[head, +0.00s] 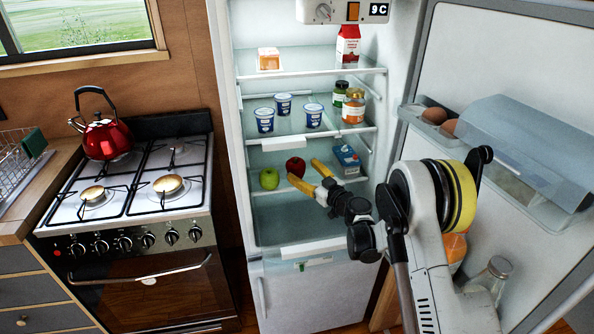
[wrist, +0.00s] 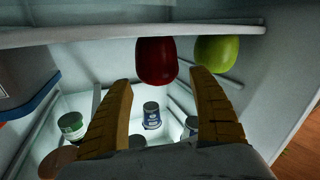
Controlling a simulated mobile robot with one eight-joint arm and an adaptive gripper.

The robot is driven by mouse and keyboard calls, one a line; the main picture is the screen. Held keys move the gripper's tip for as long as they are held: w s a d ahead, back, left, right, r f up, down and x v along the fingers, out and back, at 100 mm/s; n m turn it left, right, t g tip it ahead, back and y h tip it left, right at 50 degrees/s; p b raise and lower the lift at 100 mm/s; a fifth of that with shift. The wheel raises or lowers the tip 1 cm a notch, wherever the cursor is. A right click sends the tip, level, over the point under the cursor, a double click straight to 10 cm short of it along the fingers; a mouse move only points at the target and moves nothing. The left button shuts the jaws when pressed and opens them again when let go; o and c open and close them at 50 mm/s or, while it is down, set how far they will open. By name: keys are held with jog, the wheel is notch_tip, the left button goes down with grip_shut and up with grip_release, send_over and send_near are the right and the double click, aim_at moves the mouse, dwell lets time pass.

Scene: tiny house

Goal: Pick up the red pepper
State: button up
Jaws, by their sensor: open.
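The red pepper (head: 296,166) is a dark red rounded thing on a lower fridge shelf, to the right of a green apple-like fruit (head: 269,178). In the wrist view the red pepper (wrist: 156,60) is at the top middle, left of the green fruit (wrist: 216,52). My gripper (head: 304,172) reaches into the fridge from the right, its two yellow fingers spread near the pepper. In the wrist view my gripper (wrist: 162,80) is open and empty, with the pepper just beyond and between the fingertips. I cannot tell whether either finger touches it.
A blue carton (head: 346,158) stands close to the right of my gripper. Blue-and-white cups (head: 264,120) and jars (head: 354,106) stand on the shelf above. The open fridge door (head: 500,80) is at right. A stove (head: 140,185) with a red kettle (head: 107,137) is at left.

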aim_at(295, 165)
jog(key=b+x, duration=0.1)
jog(key=x, duration=0.1)
jog(key=f+b+x, duration=0.1)
jog(key=x, duration=0.1)
jog(key=shift+w+a, duration=0.15)
jog(key=shift+w, duration=0.25)
jog(key=shift+w+a+r, duration=0.1)
jog(key=shift+w, duration=0.05)
jog(key=c, duration=1.2)
